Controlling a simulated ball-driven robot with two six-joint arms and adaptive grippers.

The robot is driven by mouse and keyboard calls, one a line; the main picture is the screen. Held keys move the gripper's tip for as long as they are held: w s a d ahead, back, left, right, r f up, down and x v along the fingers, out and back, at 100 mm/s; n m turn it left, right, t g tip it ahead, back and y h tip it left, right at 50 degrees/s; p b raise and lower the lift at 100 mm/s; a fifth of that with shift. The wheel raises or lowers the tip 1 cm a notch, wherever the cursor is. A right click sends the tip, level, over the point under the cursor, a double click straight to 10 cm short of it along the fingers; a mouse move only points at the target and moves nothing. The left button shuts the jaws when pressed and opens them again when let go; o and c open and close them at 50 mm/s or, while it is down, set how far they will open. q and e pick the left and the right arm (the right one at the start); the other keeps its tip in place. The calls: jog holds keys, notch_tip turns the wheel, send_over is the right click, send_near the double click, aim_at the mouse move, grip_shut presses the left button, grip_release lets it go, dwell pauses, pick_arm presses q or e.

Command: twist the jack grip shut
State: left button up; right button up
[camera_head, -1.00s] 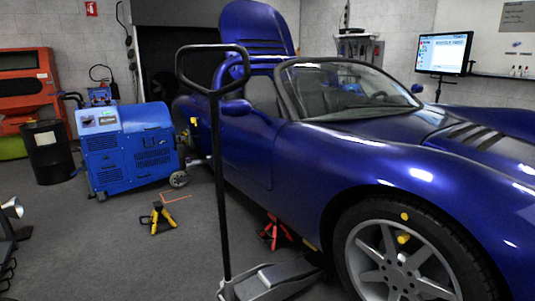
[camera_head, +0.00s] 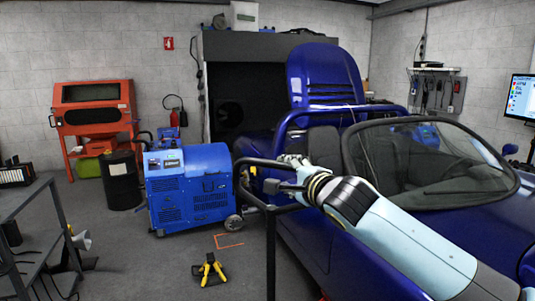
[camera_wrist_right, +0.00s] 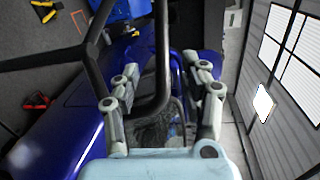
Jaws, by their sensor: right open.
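The floor jack's black handle (camera_head: 270,245) stands upright in front of the blue car, with its loop-shaped grip (camera_head: 240,180) at the top. My right gripper (camera_head: 284,174) reaches in from the right at the height of this loop, and partly covers its right side. In the right wrist view the fingers of my right gripper (camera_wrist_right: 163,78) are spread apart. A black bar of the jack grip (camera_wrist_right: 161,45) runs between them; I cannot tell whether a finger touches it. The jack's base is out of the head view. My left gripper is not in view.
The blue car (camera_head: 310,240) is close behind the handle and under my right arm. A blue machine (camera_head: 190,188) stands left of it, with a yellow-and-black jack stand (camera_head: 209,269) on the floor. A dark metal rack (camera_head: 45,215) is at the left.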

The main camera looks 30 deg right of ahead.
aim_at(273, 166)
jog(key=p+x, duration=0.2)
jog(key=x, duration=0.8)
jog(key=shift+w+p, duration=0.35)
jog(key=shift+w, duration=0.05)
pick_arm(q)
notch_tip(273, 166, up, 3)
pick_arm(e)
jog(key=shift+c, duration=0.7)
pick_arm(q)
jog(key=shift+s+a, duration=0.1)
pick_arm(e)
grip_shut()
